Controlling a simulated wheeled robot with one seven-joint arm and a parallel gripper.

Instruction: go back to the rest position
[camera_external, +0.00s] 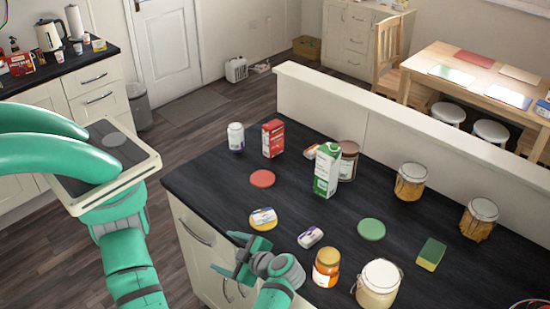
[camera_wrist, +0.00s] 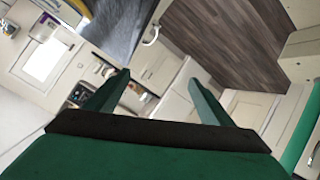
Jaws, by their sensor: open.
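My gripper (camera_external: 231,255) is at the near-left edge of the dark worktop, beside the island's cabinet front. In the wrist view my gripper (camera_wrist: 158,82) shows two green fingers spread wide with nothing between them. It looks tilted across the kitchen towards cabinets and the wooden floor. My arm comes up from the bottom of the external view, and my base part shows at the left.
Close by on the worktop (camera_external: 330,215) are a yellow-and-white tin (camera_external: 263,219), a small white-and-purple pack (camera_external: 310,237), an orange jar (camera_external: 326,268) and a large cream jar (camera_external: 378,284). A green-and-white carton (camera_external: 327,169) stands farther back. Floor (camera_external: 190,150) left of the island is clear.

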